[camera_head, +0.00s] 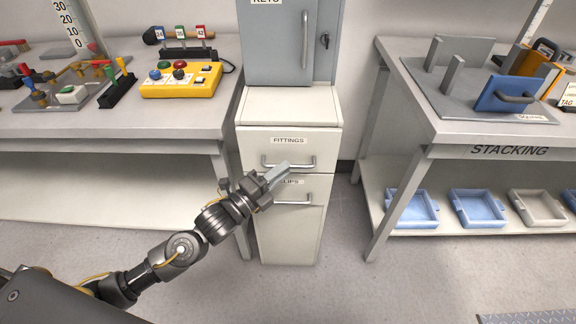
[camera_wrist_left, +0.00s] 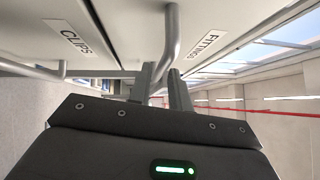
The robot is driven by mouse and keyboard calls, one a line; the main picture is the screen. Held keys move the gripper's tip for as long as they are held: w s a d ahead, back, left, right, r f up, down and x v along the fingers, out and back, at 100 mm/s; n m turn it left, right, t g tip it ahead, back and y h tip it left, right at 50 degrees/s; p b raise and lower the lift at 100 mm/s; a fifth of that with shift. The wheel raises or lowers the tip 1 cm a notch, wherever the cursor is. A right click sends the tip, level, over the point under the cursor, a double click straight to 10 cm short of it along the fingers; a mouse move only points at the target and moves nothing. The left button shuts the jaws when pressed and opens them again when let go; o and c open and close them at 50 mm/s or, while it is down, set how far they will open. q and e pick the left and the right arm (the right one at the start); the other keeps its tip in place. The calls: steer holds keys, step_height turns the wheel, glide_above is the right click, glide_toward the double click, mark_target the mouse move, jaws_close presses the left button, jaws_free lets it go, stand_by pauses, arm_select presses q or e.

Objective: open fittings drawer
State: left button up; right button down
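The fittings drawer (camera_head: 255,148) is the upper drawer of a white cabinet, and its front looks flush with the cabinet. Its metal bar handle (camera_head: 308,166) runs across the front below the FITTINGS label (camera_head: 289,141). My left gripper (camera_head: 284,171) is at the middle of this handle. In the left wrist view the handle (camera_wrist_left: 172,35) passes between the two fingers (camera_wrist_left: 161,78), which sit close on either side of it and look shut on it. The fingers partly cover the handle and the CLIPS label below. My right gripper is not in view.
The clips drawer (camera_head: 290,230) with its own handle (camera_head: 300,201) is directly below. A grey key cabinet (camera_head: 275,45) stands on top. Workbenches flank the cabinet: the left holds a yellow button box (camera_head: 190,82), the right has blue bins (camera_head: 412,208) below. Floor in front is clear.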

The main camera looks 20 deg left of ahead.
arm_select(q)
steer(key=shift+x, duration=1.4)
steer(key=shift+c, duration=0.3)
jaws_close()
